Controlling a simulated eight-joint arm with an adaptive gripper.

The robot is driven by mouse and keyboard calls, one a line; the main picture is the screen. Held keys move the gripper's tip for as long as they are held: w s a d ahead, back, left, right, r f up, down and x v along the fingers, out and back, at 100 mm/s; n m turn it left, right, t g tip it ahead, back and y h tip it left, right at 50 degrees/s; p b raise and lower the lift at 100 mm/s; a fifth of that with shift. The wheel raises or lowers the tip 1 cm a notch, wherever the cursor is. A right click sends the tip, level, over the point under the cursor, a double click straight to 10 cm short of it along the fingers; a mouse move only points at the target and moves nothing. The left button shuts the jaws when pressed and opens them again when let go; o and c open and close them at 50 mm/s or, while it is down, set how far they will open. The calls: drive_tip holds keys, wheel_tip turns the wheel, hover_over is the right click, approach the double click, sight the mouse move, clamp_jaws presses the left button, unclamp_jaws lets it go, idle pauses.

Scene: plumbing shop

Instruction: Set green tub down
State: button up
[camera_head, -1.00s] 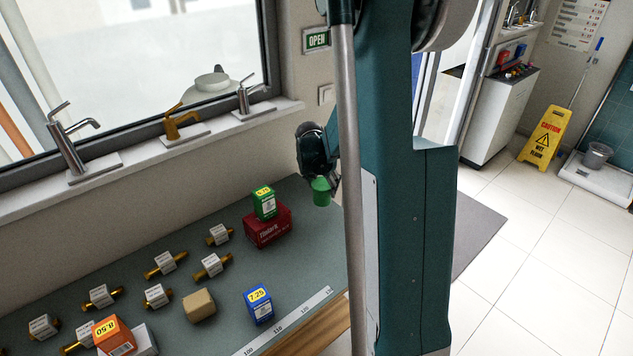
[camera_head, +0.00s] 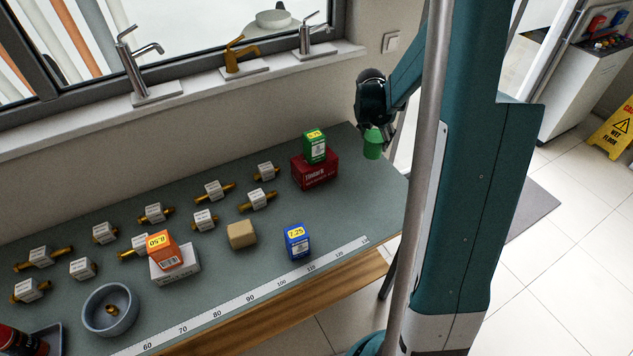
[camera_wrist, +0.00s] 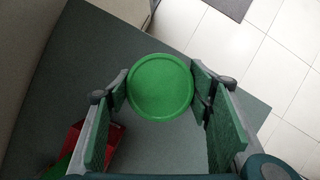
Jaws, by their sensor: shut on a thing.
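The green tub (camera_head: 373,144) is a small round green container. My gripper (camera_head: 374,130) is shut on it and holds it near the right end of the grey-green counter. In the wrist view the tub (camera_wrist: 160,87) shows its round green face between the two fingers of my gripper (camera_wrist: 161,90). Its far side is hidden. The counter (camera_wrist: 160,145) lies beneath it in that view, and the tub appears above the surface, though the height of the gap is hard to tell.
A red box (camera_head: 315,170) with a green box (camera_head: 314,147) on top stands left of the tub. Further left are a blue box (camera_head: 297,242), a tan block (camera_head: 241,235), tagged brass fittings and a grey bowl (camera_head: 110,310). The counter's right corner is bare.

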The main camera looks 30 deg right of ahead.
drive_tip(key=shift+r, duration=0.15)
wheel_tip(320, 180, up, 14)
drive_tip(key=s+a+n+b, duration=0.1)
drive_tip(key=s+a+b, duration=0.2)
drive_tip(key=a, duration=1.7)
drive_tip(key=s+a+b, duration=0.3)
drive_tip(key=a, duration=1.7)
wheel_tip(320, 180, down, 11)
drive_tip(key=shift+f+b, duration=0.6)
drive_tip(key=shift+f, duration=2.35)
